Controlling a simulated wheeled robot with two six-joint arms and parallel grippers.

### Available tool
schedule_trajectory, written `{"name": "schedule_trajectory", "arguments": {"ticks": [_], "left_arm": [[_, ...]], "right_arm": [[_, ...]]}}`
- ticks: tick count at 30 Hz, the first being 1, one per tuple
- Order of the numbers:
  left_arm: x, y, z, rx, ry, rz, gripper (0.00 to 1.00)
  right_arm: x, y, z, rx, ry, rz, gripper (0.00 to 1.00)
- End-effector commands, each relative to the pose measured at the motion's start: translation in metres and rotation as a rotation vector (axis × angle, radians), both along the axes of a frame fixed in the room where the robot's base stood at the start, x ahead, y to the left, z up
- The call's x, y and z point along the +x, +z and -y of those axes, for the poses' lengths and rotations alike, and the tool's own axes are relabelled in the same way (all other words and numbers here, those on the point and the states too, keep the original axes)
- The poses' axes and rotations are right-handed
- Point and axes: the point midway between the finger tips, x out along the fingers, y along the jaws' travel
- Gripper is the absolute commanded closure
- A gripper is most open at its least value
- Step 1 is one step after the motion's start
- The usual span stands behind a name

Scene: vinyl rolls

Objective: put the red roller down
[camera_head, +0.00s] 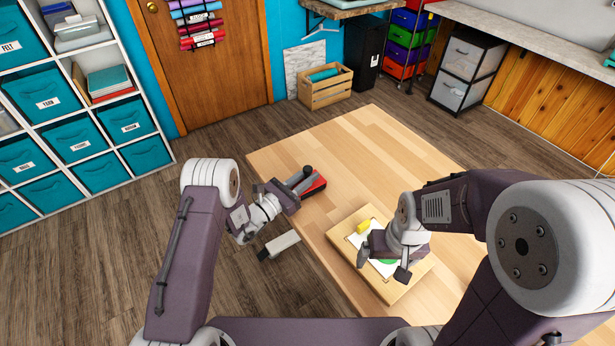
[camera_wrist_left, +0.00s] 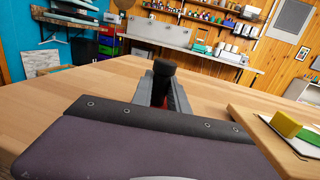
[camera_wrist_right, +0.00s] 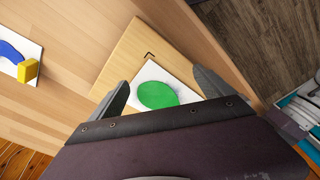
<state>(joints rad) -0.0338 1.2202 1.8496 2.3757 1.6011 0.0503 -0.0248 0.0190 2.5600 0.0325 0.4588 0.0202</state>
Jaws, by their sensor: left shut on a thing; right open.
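The red roller (camera_head: 316,187) has a red part and a black handle. It is at the table's left edge in the head view. My left gripper (camera_head: 300,182) is shut on it. In the left wrist view the roller's black handle (camera_wrist_left: 160,86) stands up between the fingers, and only a little red shows. I cannot tell whether the roller touches the table. My right gripper (camera_head: 382,264) is open and empty over the wooden board. In the right wrist view its fingers (camera_wrist_right: 163,92) are on either side of a white card with a green oval (camera_wrist_right: 158,95).
The wooden table (camera_head: 385,150) is clear beyond the roller. The wooden board (camera_head: 405,288) lies near the table's front. A yellow block (camera_head: 366,226) is near the board's far edge. The right wrist view also shows a white card with a blue shape (camera_wrist_right: 10,50).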

Motion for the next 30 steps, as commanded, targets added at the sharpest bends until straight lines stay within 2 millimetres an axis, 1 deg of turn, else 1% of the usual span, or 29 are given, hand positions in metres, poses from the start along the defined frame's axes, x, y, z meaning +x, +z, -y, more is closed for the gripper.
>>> {"name": "schedule_trajectory", "arguments": {"ticks": [4, 8, 9, 10, 11, 19, 22, 26, 30], "left_arm": [[0.0, 0.001, 0.0, -0.001, 0.0, 0.002, 1.0], [0.0, -0.004, 0.0, -0.001, 0.0, 0.002, 1.0], [0.0, -0.003, 0.0, -0.001, 0.0, 0.001, 0.69], [0.0, -0.002, 0.0, 0.0, 0.0, 0.0, 0.61], [0.0, -0.002, 0.0, 0.0, 0.0, 0.0, 0.58], [0.0, -0.002, 0.0, -0.001, 0.0, 0.001, 0.58], [0.0, 0.004, -0.001, 0.0, 0.001, 0.0, 0.58], [-0.015, -0.001, -0.017, 0.0, 0.004, -0.003, 0.58], [-0.037, -0.004, -0.041, -0.001, 0.006, -0.004, 0.58]], "right_arm": [[0.0, 0.0, 0.0, 0.0, 0.0, 0.0, 0.08], [0.0, -0.005, 0.0, 0.0, 0.0, 0.0, 0.08], [0.0, -0.003, 0.0, 0.0, 0.0, 0.0, 0.08], [0.0, -0.003, 0.0, 0.0, 0.0, 0.0, 0.08], [0.0, -0.003, 0.0, 0.0, 0.0, 0.0, 0.08], [0.0, -0.002, 0.0, 0.0, 0.0, 0.0, 0.08], [0.0, 0.003, 0.0, 0.0, 0.0, 0.0, 0.08], [0.0, 0.001, 0.0, 0.0, 0.0, 0.0, 0.08], [0.0, 0.001, 0.0, 0.0, 0.0, 0.0, 0.08]]}}
